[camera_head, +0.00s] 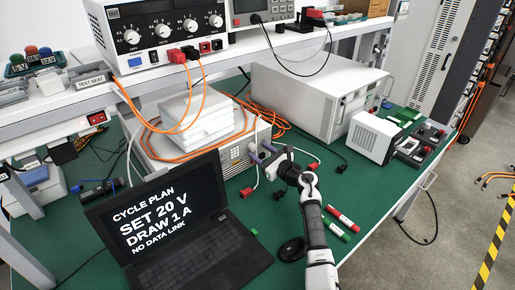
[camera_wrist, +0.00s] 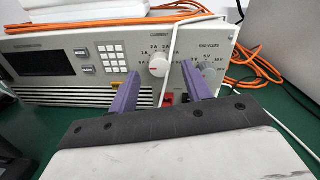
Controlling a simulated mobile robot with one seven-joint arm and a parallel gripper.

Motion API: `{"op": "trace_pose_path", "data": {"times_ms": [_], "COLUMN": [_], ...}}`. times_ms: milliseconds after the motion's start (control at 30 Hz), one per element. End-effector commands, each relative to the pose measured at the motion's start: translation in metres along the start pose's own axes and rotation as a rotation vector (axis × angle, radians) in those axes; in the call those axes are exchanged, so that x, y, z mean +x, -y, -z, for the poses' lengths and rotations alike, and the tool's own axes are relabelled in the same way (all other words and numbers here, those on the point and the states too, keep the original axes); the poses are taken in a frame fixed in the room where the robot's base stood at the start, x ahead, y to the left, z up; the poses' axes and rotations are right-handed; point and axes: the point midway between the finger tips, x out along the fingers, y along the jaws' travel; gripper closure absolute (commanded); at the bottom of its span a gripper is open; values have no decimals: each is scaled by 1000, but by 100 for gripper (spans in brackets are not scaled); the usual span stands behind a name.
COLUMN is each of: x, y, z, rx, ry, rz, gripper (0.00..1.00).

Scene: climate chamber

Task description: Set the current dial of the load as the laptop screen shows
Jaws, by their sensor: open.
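The laptop (camera_head: 168,208) at the front left reads "CYCLE PLAN, SET 20 V, DRAW 1 A, NO DATA LINK". The load (camera_head: 232,161) is a beige box under stacked white cases; in the wrist view its front panel (camera_wrist: 105,38) has a dark display, a keypad and two dials. The current dial (camera_wrist: 158,66) is a pale round knob with ampere marks around it; I cannot tell which mark it points to. My gripper (camera_head: 262,152) is open in front of the panel. In the wrist view its purple fingers (camera_wrist: 161,72) stand either side of the current dial, with no clear contact.
The end volts dial (camera_wrist: 205,69) sits close beside the right finger. A white cable (camera_wrist: 174,45) hangs across the panel between the dials. Red and green cylinders (camera_head: 340,220) lie right of my arm. A large grey instrument (camera_head: 310,95) stands behind on the green bench.

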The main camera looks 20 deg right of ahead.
Motion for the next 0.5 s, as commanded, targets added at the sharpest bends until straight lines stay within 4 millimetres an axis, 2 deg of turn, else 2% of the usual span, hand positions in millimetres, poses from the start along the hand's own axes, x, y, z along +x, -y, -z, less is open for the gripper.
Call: {"op": "trace_pose_path", "data": {"times_ms": [200,500], "x": [18,20], "y": [0,0], "z": [0,0], "rx": [1,0], "ry": [0,0], "rz": [0,1], "gripper": [51,51]}}
